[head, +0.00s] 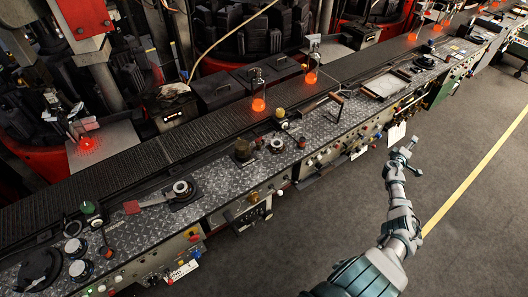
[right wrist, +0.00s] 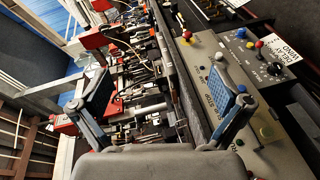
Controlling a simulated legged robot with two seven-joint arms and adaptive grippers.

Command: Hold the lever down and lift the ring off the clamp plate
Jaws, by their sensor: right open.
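A pale metal ring (head: 182,188) sits on a dark square clamp plate (head: 187,201) on the tread-plate console at the left of the head view. A lever with a red grip (head: 132,207) reaches left from beside the plate. Nothing of mine touches them. My right gripper (head: 405,152) is far to the right of them, in front of the console's front face over the floor. It is open and empty, its two blue-padded fingers spread in the right wrist view (right wrist: 162,85). I cannot make out the ring or lever in that view. My left gripper is not in view.
The console (head: 225,185) runs diagonally, with knobs and several glowing red lamps (head: 258,104). A dark conveyor (head: 130,166) and machines lie behind it. In the right wrist view, a button panel (right wrist: 205,65) lies beyond the fingers. The grey floor (head: 280,255) is clear.

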